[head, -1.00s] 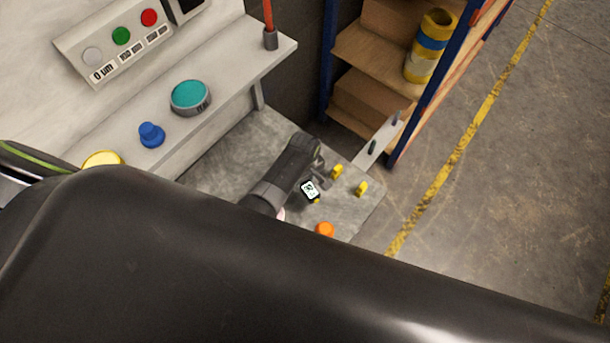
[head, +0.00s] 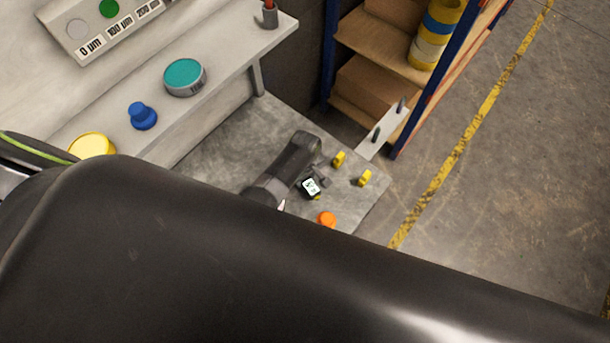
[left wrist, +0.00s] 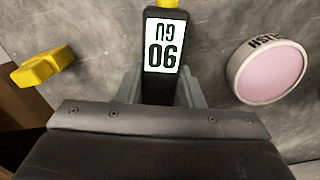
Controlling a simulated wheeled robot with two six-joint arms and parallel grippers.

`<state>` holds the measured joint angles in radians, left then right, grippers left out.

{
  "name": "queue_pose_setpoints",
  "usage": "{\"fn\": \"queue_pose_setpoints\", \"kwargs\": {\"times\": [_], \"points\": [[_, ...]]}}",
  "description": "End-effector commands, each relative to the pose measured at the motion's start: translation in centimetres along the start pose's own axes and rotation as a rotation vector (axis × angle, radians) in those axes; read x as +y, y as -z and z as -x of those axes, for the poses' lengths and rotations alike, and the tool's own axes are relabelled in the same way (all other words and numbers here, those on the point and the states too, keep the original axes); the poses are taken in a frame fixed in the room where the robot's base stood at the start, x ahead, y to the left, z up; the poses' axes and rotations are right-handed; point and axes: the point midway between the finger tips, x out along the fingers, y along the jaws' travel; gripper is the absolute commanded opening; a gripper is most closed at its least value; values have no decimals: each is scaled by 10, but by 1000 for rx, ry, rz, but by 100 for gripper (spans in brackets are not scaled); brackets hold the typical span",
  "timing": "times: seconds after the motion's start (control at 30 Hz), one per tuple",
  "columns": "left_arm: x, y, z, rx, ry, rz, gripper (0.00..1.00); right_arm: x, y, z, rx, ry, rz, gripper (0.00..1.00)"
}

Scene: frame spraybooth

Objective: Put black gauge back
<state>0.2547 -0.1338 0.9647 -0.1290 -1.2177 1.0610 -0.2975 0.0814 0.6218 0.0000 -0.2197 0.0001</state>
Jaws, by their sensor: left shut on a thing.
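The black gauge (head: 310,187) is a dark block with a white label carrying black characters. In the left wrist view it also shows (left wrist: 164,50), pointing away from me between the two grey fingers. My left gripper (left wrist: 158,92) is shut on it, with a finger at each side. In the head view my left gripper (head: 313,178) is small and dark, over the grey bench near its right end. I cannot tell whether the gauge touches the bench. A yellow part shows just past the gauge's far end. My right gripper is not in view.
Two yellow pieces (head: 338,159) (head: 364,178) and an orange knob (head: 326,219) are close to the gauge on the bench (head: 225,150). A pink round tin (left wrist: 270,72) lies right of the gauge. A blue-post rack (head: 420,100) stands behind. My dark arm hides the foreground.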

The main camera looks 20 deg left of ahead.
Motion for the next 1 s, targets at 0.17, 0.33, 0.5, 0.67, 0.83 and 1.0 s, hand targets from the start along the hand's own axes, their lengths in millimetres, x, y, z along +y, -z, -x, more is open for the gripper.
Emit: {"fn": "queue_pose_setpoints", "kwargs": {"times": [0.17,0.33,0.5,0.67,0.83,1.0], "points": [[0,0,-5,0,-1,0,7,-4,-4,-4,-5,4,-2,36],[0,0,-4,0,-1,0,7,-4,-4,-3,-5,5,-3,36],[0,0,-4,0,0,0,7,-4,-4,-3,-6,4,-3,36],[0,0,-6,0,0,0,7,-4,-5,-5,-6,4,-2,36],[0,0,-10,0,0,0,7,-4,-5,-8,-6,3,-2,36],[0,0,-14,0,0,0,7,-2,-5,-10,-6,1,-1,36]]}}
